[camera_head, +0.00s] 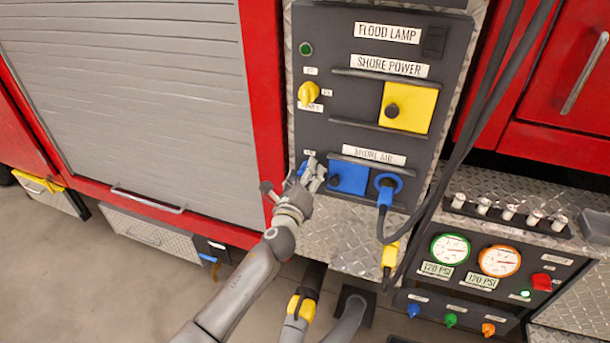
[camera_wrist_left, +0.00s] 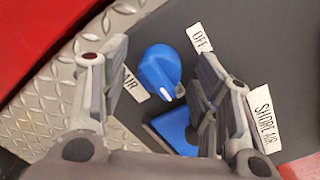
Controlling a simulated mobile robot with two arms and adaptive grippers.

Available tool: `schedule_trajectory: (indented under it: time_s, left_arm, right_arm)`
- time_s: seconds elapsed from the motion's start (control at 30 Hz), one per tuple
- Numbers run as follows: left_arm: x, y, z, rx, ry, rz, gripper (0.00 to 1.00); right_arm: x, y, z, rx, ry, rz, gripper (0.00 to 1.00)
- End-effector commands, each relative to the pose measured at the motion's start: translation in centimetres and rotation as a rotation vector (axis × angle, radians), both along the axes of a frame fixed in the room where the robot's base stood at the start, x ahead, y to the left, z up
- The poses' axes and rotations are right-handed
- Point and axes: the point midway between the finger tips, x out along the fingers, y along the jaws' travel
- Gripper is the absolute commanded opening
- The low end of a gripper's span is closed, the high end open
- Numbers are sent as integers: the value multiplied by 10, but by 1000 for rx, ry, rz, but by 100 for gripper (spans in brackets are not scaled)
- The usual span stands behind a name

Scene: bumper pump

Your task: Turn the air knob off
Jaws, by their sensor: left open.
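The blue air knob (camera_wrist_left: 161,70) sits on the dark panel, between an "OFF" label (camera_wrist_left: 199,38) and an "AIR" label (camera_wrist_left: 132,84) in the left wrist view. A white mark on the knob points toward the lower right of that view. My left gripper (camera_wrist_left: 160,85) is open, with one finger on each side of the knob; contact cannot be told. In the head view my left gripper (camera_head: 313,172) is at the panel's lower left and mostly hides the knob, with a little blue showing. My right gripper is not in view.
Right of the knob are a blue square cover (camera_head: 349,177) and a blue plug (camera_head: 385,190) with a hanging cable. A yellow power knob (camera_head: 308,93) is above. A diamond-plate surface (camera_head: 350,240) lies below. Gauges (camera_head: 450,249) are at the lower right.

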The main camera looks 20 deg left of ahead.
Motion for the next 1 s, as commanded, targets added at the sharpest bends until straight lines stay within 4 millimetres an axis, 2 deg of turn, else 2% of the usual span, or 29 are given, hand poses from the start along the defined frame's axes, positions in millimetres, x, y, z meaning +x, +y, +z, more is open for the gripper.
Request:
schedule_trajectory:
  time_s: [0.13,0.47,0.77,1.0]
  left_arm:
    - [0,0,0,0,0,0,55]
    - [0,0,0,0,0,0,13]
    - [-1,0,0,-37,2,1,11]
    - [-1,0,0,-172,7,1,11]
  right_arm:
    - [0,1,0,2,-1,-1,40]
    - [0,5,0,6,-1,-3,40]
    - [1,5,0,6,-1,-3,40]
    - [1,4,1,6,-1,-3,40]
